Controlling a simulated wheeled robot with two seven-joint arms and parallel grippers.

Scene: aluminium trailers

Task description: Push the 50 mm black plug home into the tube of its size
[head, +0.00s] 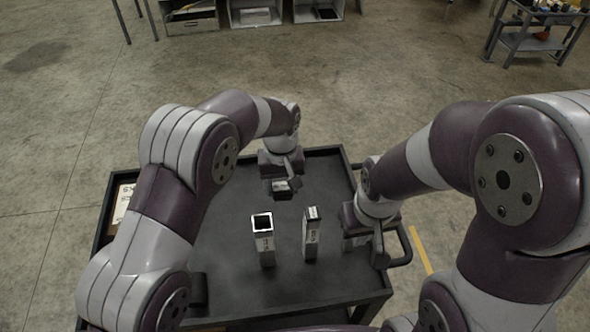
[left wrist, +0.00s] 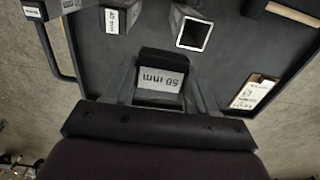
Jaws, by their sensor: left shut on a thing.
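My left gripper (head: 281,186) is shut on the black plug, held above the far half of the cart top. In the left wrist view the plug (left wrist: 162,76) sits between the fingers, with a white label reading 50 mm. A wider metal tube (head: 265,245) stands upright, its square mouth open and empty; it also shows in the left wrist view (left wrist: 193,35). A narrower tube (head: 310,238) stands to its right. The plug is apart from both. My right gripper (head: 377,240) is low at the cart's right side; its fingers are unclear.
The black cart top (head: 225,255) has a raised rim. A labelled card (left wrist: 255,92) lies near one edge. The cart's middle is otherwise clear.

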